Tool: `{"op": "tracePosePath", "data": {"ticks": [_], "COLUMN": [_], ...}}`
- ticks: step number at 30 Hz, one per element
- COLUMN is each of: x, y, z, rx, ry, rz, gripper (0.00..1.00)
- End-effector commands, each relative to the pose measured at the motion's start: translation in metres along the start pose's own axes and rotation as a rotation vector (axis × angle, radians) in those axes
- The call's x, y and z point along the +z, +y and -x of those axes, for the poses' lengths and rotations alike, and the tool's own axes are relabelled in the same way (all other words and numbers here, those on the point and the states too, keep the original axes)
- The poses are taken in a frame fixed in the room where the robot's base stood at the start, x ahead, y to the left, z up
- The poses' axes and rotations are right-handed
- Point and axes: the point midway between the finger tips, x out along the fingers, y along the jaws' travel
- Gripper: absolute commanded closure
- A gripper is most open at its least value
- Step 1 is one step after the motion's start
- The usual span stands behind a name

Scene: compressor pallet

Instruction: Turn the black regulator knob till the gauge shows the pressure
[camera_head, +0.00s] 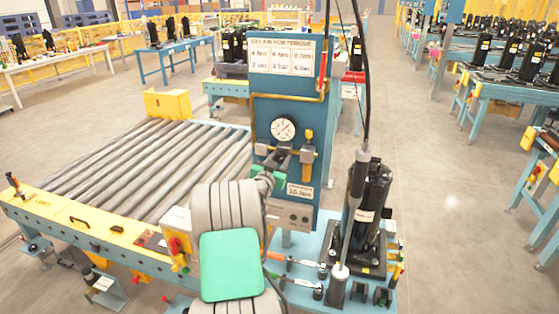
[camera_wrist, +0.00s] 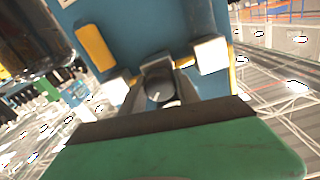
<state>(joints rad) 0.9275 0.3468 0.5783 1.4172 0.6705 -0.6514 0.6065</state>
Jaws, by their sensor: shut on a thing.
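The black regulator knob (camera_wrist: 160,88) shows in the wrist view between my gripper's two fingers, with a light pointer mark on its face. My gripper (camera_head: 281,160) is shut on the knob, just below the gauge in the head view. The round white gauge (camera_head: 283,129) is on the blue panel (camera_head: 262,107); its thin needle is visible, but the reading is too small to tell. A white sign (camera_head: 283,56) with pressure figures in three columns is at the panel's top. A small label (camera_head: 300,191) is at the lower right of the panel. My arm covers the panel's lower left.
A roller conveyor (camera_head: 130,160) with a yellow edge lies to the left. A black compressor (camera_head: 368,205) stands on the blue bench to the right, with a hanging tool (camera_head: 354,190) and cable beside it. Open floor (camera_head: 450,220) lies further right.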

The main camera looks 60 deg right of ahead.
Motion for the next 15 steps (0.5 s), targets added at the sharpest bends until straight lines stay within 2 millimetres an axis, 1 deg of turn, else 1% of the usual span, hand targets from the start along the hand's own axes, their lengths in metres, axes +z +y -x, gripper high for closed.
{"op": "tracePosePath", "data": {"ticks": [8, 15], "x": [0.0013, 0.0033], "y": [0.0004, 0.0007], "z": [0.0001, 0.0002], "rx": [0.000, -0.001], "ry": [0.001, 0.005], "rz": [0.027, 0.139], "gripper": [1.00, 1.00]}}
